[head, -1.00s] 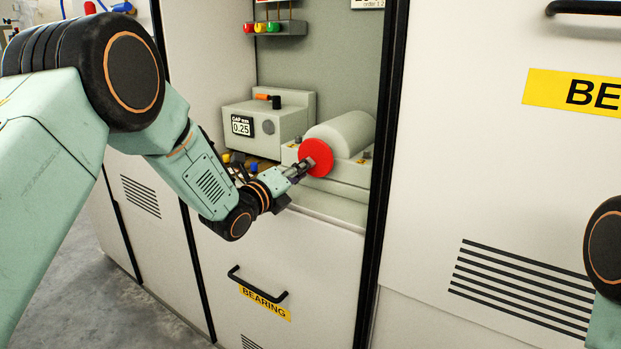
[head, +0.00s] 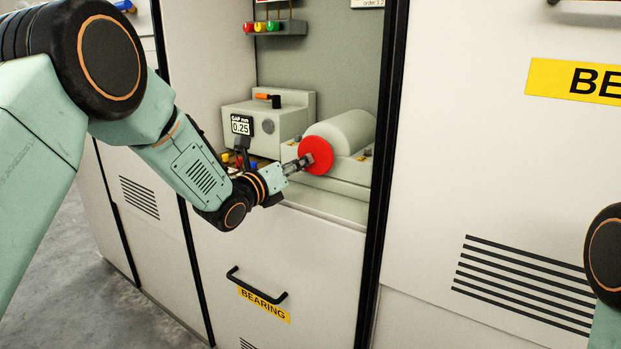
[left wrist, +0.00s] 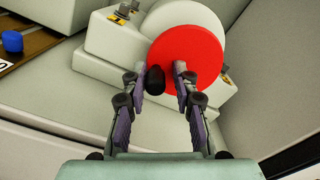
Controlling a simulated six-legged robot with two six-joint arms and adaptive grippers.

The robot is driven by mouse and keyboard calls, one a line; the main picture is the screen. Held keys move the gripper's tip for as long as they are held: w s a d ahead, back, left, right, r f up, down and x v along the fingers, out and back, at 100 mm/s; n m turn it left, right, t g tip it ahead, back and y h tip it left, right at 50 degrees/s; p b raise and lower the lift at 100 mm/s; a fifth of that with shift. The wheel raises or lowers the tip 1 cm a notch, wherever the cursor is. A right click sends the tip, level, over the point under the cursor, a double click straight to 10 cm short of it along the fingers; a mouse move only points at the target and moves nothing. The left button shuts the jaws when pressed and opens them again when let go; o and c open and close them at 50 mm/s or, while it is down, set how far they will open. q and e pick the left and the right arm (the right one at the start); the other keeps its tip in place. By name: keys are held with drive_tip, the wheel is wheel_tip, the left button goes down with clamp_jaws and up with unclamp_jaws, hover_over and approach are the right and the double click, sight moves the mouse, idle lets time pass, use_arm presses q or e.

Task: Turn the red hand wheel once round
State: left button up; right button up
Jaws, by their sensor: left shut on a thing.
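The red hand wheel (head: 320,146) is a flat disc on the end of a pale grey cylinder in an open cabinet bay. It also shows in the left wrist view (left wrist: 196,50). A black handle knob (left wrist: 155,80) stands out from the left part of its face there. My left gripper (head: 303,162) reaches the wheel from the lower left. In the left wrist view its two fingers (left wrist: 160,76) lie on either side of the knob, and it is shut on it. The fingers hide part of the wheel's face. My right gripper is out of view.
A grey box (head: 268,123) with a 0.25 gap display (head: 241,126) and an orange-tipped lever (head: 264,97) stands left of the cylinder (head: 350,132). A black cabinet post (head: 388,150) rises close on the right. A drawer handle (head: 256,286) sticks out below.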

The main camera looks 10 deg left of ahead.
use_arm(q)
drive_tip(key=shift+w+a+r+m+b, duration=0.1)
drive_tip(key=shift+r+m+b, duration=0.1)
drive_tip(key=shift+m+b, duration=0.6)
drive_tip(key=shift+r+m, duration=0.1)
drive_tip(key=shift+m, duration=0.3)
drive_tip(key=shift+r+m+b, duration=0.1)
drive_tip(key=shift+m+b, duration=0.25)
drive_tip(key=shift+m, duration=0.25)
drive_tip(key=shift+a+r+m+b, duration=0.1)
drive_tip(key=shift+r+m+b, duration=0.1)
drive_tip(key=shift+m+b, duration=0.3)
